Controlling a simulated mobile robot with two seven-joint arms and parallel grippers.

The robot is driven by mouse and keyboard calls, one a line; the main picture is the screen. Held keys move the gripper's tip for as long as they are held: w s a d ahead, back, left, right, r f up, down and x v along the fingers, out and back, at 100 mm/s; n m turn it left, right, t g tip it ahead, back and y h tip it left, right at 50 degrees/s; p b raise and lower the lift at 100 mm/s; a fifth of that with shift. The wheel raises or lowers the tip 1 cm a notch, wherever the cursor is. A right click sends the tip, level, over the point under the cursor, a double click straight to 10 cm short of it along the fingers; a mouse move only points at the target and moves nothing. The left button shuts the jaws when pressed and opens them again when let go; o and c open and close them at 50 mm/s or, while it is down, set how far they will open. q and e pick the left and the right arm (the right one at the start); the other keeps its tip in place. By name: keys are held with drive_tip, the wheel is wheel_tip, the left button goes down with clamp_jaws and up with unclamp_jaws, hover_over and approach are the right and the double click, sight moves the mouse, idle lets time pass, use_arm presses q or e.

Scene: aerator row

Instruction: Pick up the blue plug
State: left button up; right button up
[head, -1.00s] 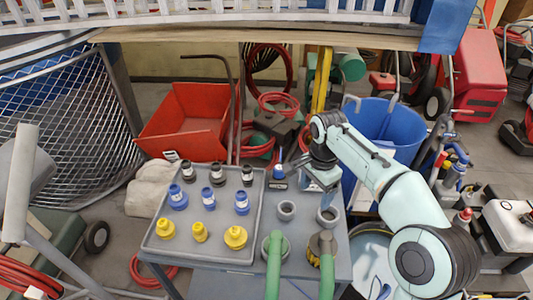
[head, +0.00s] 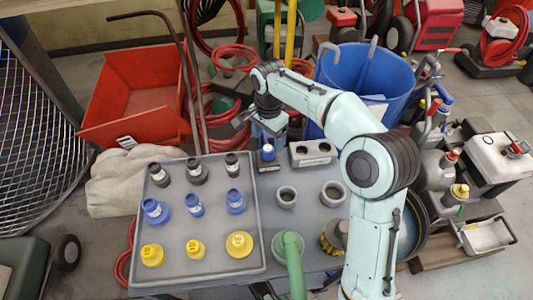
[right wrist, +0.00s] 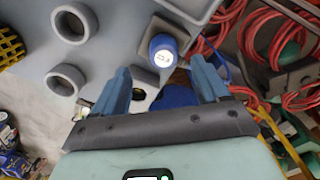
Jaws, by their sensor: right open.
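A blue plug (head: 268,153) with a pale label on top stands upright at the back of the grey table, just right of the tray. It also shows in the right wrist view (right wrist: 163,52), ahead of and between the finger tips. My right gripper (head: 262,128) is open and empty, just behind and above this plug in the head view. In the wrist view its fingers (right wrist: 162,78) are spread on either side; I see no contact. Several other blue pieces (head: 194,205) stand in the tray's middle row. My left gripper is not in view.
The grey tray (head: 256,225) also holds black pieces (head: 196,172) and yellow pieces (head: 239,244). A two-hole grey block (head: 312,153) sits close right of the plug. Grey rings (head: 286,197) and a green handle (head: 291,265) are nearer. A blue bin (head: 360,75) stands behind.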

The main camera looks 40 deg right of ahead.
sight(268, 149)
drive_tip(key=shift+w+f, duration=0.1)
drive_tip(key=shift+f, duration=1.35)
wheel_tip(268, 149, down, 4)
drive_tip(key=shift+w+r+b, duration=0.1)
drive_tip(key=shift+r+b, duration=0.05)
drive_tip(key=shift+b, duration=0.65)
drive_tip(key=shift+f, duration=0.35)
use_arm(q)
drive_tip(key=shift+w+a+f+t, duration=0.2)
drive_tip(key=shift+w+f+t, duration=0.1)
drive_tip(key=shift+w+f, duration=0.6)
use_arm(e)
drive_tip(key=c, duration=1.1)
